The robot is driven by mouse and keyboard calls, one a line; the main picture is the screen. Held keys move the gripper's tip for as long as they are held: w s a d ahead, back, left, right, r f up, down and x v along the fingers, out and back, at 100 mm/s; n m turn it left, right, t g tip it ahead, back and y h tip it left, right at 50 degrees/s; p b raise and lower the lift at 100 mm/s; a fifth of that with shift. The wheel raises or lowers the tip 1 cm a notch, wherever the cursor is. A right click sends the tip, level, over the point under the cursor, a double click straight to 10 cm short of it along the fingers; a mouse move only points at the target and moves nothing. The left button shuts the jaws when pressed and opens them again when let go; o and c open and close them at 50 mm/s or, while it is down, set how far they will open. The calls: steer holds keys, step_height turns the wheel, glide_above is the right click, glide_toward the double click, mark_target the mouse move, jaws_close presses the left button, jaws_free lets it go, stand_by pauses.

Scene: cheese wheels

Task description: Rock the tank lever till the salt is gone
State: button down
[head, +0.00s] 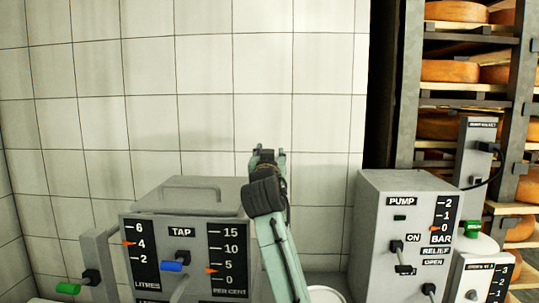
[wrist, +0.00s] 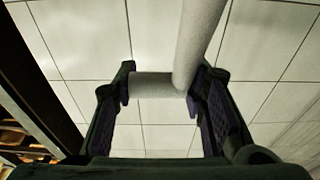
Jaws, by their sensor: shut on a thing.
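The tank (head: 185,225) is a grey box at the lower middle of the head view, with a handled lid on top. Its litres gauge (head: 139,255) has an orange pointer near 4. Its per cent gauge (head: 229,260) has its pointer a little below 5. My gripper (head: 268,154) is raised above and right of the tank, against the tiled wall. In the wrist view my gripper (wrist: 163,92) is shut on a bent pale grey bar (wrist: 198,40), which looks like the lever. Its short end lies between the fingers. The head view hides the bar behind my arm.
A blue-handled tap (head: 172,266) is on the tank front, and a green-handled lever (head: 70,288) is at its left. A pump box (head: 405,215) with switches stands right of my arm. Cheese shelves (head: 455,70) fill the right. The wall (head: 180,80) above is bare.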

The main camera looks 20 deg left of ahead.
steer(key=shift+w+d, duration=0.15)
steer(key=shift+d, duration=0.1)
steer(key=c, duration=1)
jaws_free()
steer(key=shift+f, duration=0.1)
steer(key=shift+c, duration=0.2)
steer(key=shift+a, duration=0.15)
steer(key=shift+s, duration=0.25)
steer(key=v, duration=1.1)
steer(key=shift+s, duration=0.3)
